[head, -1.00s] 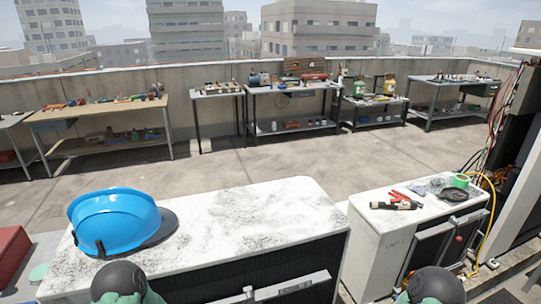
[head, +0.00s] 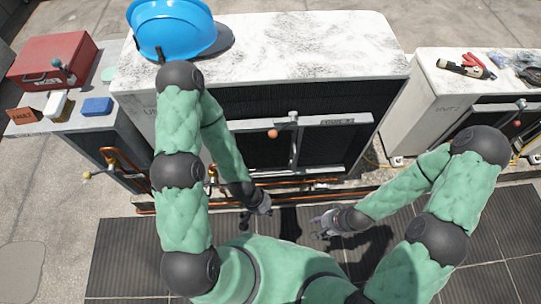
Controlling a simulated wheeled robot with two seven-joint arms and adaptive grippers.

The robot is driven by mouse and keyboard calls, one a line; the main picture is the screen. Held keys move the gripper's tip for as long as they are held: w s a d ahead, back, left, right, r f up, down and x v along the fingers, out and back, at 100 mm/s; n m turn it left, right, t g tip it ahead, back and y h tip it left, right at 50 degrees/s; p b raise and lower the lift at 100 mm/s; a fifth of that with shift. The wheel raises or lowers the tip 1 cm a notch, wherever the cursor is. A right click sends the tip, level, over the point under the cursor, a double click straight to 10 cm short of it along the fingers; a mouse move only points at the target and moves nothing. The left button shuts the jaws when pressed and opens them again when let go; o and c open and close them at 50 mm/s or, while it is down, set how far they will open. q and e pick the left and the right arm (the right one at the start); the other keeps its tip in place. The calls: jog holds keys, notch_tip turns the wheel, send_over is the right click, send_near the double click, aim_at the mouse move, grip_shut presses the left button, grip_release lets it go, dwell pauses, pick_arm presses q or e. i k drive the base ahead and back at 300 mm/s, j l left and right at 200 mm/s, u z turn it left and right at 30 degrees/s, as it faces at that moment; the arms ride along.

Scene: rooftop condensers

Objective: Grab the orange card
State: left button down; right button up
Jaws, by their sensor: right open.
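An orange card (head: 21,113) marked FAULT is at the left edge of the head view, at the near left corner of a low grey unit. My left gripper (head: 256,213) hangs low in front of the middle condenser, well to the right of the card. Its fingers are small and dark, so I cannot tell whether they are open. My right gripper (head: 322,224) is open and empty, low and further right. Neither gripper touches the card.
Beside the card are a white item (head: 56,104), a blue block (head: 97,106) and a red toolbox (head: 52,61). A blue hard hat (head: 172,28) sits on the condenser top (head: 290,48). Copper pipes (head: 125,160) run along the unit's front.

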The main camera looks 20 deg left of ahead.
aim_at(25, 115)
jog(key=u, duration=2.45)
jog(key=i+j+z, duration=0.1)
jog(key=i+j, duration=0.2)
jog(key=i+j+z, duration=0.1)
jog(key=i+j, duration=0.15)
jog(key=j, duration=0.15)
jog(key=i+j+z, duration=0.1)
jog(key=i+j, duration=0.15)
jog(key=i+j+z, duration=0.1)
jog(key=i+j, duration=0.15)
jog(key=j, duration=0.25)
